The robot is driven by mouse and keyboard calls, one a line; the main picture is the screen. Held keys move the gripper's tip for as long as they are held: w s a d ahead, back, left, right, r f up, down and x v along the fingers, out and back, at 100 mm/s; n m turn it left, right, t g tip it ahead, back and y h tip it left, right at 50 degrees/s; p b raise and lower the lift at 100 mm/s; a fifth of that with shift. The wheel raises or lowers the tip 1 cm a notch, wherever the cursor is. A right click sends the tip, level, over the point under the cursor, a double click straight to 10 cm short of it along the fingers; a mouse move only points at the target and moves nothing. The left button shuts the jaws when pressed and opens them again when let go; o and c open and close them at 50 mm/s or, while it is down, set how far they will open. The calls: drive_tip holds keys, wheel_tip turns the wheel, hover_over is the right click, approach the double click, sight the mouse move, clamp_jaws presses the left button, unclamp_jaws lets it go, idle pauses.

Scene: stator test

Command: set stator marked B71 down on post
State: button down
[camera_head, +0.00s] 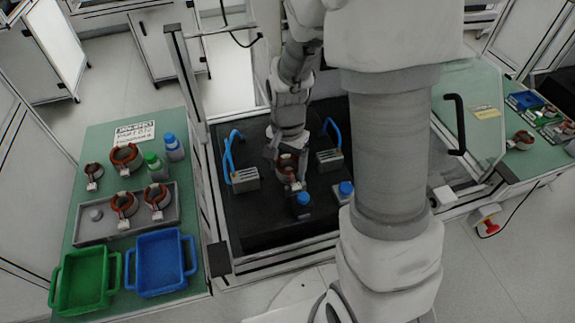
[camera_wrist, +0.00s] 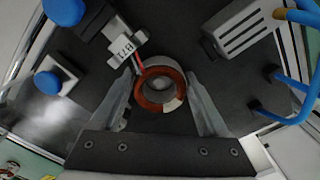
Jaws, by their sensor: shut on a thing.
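My gripper (camera_wrist: 162,88) is shut on the stator marked B71 (camera_wrist: 150,97), a copper-brown ring with a grey rim. One finger lies on each side of it. Its white tag (camera_wrist: 126,49) reads B71 and hangs out past the ring, joined by a red lead. In the head view my gripper (camera_head: 288,170) and the stator (camera_head: 287,178) are over the black bench, between two grey blocks. A grey round part shows inside the ring's opening. I cannot tell whether it is the post, or whether the stator touches anything below.
Grey blocks with blue hoses stand left (camera_head: 245,179) and right (camera_head: 329,160). Blue-capped items (camera_head: 302,199) and (camera_head: 345,188) stand in front. The left green table holds other stators (camera_head: 126,157), a grey tray (camera_head: 94,229), bottles, a green bin (camera_head: 84,281) and a blue bin (camera_head: 160,264).

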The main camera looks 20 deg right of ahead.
unclamp_jaws()
wheel_tip(320, 180, up, 18)
drive_tip(key=p, duration=0.1)
drive_tip(key=shift+f+p, duration=0.25)
drive_tip(key=shift+p, duration=0.15)
idle(0.4)
drive_tip(key=s+r+n+t, duration=0.5)
drive_tip(key=s+r+n, duration=0.2)
drive_tip(key=s, duration=0.7)
drive_tip(key=shift+n+t, duration=0.3)
drive_tip(key=shift+n, duration=0.7)
